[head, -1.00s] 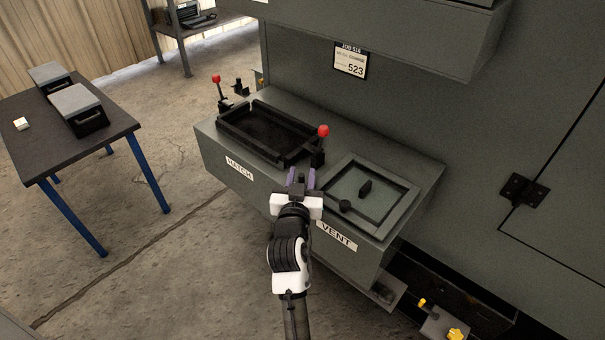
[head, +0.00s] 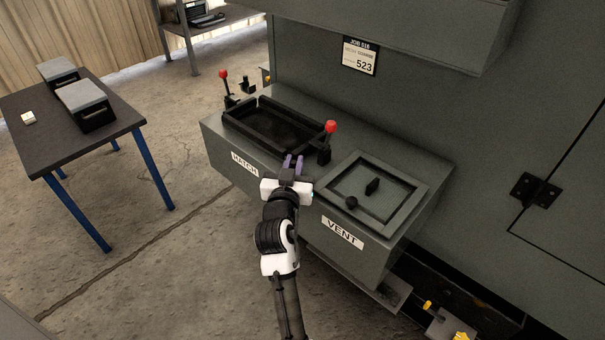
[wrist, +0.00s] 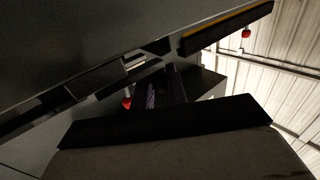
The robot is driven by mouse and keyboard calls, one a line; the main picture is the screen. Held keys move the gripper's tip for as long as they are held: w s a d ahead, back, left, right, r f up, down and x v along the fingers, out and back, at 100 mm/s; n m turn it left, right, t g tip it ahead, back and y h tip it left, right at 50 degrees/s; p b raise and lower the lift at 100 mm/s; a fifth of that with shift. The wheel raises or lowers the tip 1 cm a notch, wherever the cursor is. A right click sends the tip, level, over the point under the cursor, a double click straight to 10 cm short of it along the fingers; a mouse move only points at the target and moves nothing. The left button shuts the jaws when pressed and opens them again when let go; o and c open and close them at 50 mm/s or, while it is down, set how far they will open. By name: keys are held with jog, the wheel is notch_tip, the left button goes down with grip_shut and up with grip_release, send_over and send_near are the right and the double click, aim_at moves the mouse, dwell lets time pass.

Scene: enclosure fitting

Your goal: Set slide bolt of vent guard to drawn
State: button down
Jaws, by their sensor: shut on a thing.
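The vent guard (head: 413,207) is a grey square-framed cover on the right of the low cabinet, above the VENT label. A dark round knob (head: 351,202) sits at its front-left part, and a dark upright tab (head: 372,186) stands near its middle. I cannot tell which of these is the slide bolt. My gripper (head: 293,163) is left of the vent guard and apart from it, near the front-right corner of the hatch frame. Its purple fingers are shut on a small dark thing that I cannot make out. The dark wrist view (wrist: 165,92) does not show it clearly.
The black hatch frame (head: 232,121) lies left of the vent guard. Red-knobbed levers (head: 330,127) and (head: 223,74) stand at its right and left. A dark table (head: 60,140) with two grey-topped boxes stands at the left. Open floor lies between.

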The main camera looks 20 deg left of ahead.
jog(key=shift+a+r, duration=0.1)
jog(key=c, duration=1.5)
grip_release()
jog(key=shift+w+a, duration=0.15)
jog(key=shift+s, duration=0.25)
